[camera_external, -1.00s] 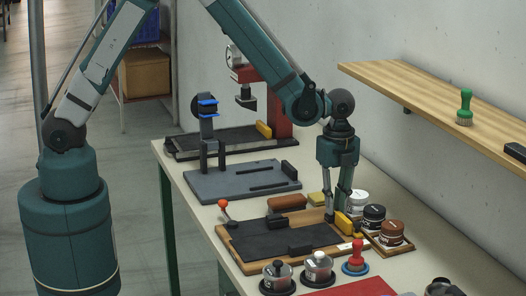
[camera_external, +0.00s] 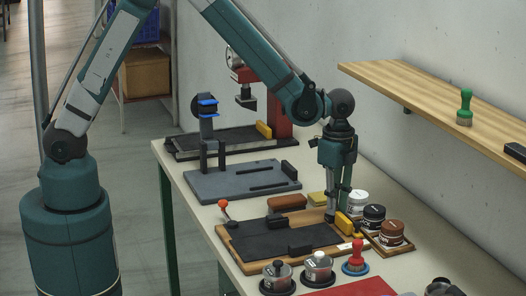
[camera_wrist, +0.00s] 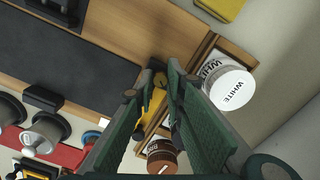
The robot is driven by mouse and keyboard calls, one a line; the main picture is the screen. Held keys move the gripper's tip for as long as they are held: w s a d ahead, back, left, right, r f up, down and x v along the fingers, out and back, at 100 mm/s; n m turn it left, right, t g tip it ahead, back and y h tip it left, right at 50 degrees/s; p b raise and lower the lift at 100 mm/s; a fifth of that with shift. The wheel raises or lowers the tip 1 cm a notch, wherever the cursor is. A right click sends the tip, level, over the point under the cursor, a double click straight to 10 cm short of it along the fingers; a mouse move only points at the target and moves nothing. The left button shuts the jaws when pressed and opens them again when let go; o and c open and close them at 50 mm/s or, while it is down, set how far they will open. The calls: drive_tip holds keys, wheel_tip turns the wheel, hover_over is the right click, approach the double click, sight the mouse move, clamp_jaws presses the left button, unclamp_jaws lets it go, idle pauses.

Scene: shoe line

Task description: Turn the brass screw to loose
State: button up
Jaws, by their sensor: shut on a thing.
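My gripper (camera_external: 332,214) points down at the back right part of the wooden board with a dark mat (camera_external: 268,243). Its fingers are closed together low at the board; in the wrist view the gripper (camera_wrist: 160,76) reaches in from below. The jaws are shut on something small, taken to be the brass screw. The fingers cover it, so its shape and angle do not show.
Round tins, one white-lidded (camera_external: 357,198) and one brown (camera_external: 391,232), stand close to the right on a wooden tray. A red-knobbed stamp (camera_external: 357,256) and metal pots (camera_external: 318,266) stand in front. An orange-tipped lever (camera_external: 223,205) rises at the board's left. A shelf (camera_external: 440,90) hangs behind.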

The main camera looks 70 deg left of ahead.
drive_tip(key=shift+n, duration=0.6)
drive_tip(key=o, duration=0.9)
drive_tip(key=shift+r, duration=0.2)
drive_tip(key=shift+r, duration=5.85)
